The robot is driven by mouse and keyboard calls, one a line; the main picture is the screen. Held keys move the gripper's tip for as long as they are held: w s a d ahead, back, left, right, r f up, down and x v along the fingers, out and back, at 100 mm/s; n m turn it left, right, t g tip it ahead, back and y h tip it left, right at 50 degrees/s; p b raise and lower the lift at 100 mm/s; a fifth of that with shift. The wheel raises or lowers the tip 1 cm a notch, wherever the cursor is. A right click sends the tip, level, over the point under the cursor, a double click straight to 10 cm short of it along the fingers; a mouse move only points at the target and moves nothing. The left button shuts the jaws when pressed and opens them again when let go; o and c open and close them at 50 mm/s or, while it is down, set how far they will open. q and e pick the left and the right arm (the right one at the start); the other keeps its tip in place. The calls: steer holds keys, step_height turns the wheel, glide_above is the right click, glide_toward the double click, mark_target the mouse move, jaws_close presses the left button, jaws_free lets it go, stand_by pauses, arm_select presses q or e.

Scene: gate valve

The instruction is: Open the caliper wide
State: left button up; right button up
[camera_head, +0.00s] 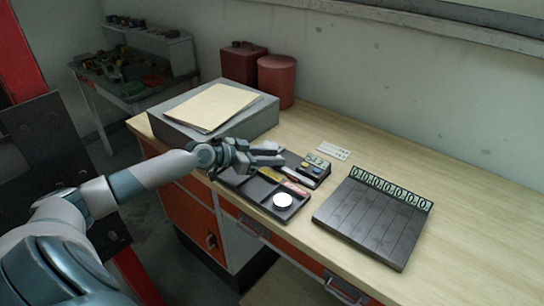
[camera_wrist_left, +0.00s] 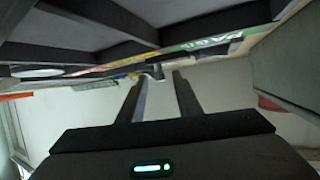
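My left gripper (camera_head: 266,154) reaches over the back left part of a dark compartment tray (camera_head: 263,206) on the workbench. In the left wrist view its two fingers (camera_wrist_left: 158,84) stand apart, with a clear gap between them. Small pale and metallic parts show just beyond the fingertips; I cannot tell whether they are the caliper or whether the fingers touch them. No caliper can be made out clearly in the head view; the gripper hides part of the tray. My right gripper is not in view.
A white round piece (camera_head: 283,200) lies in the tray's front compartment. A small dark box (camera_head: 311,172) with coloured items stands behind. A dark slatted board (camera_head: 370,222) is to the right, and a grey case (camera_head: 255,120) with a folder (camera_head: 212,106) is behind left.

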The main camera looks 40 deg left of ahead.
arm_select(q)
jaws_close()
steer(key=shift+d+r, duration=0.1)
steer(key=shift+d, duration=0.4)
steer(key=shift+d+p, duration=0.35)
steer(key=shift+d, duration=0.1)
jaws_free()
steer(key=shift+s+a, duration=0.1)
steer(key=shift+s, duration=0.05)
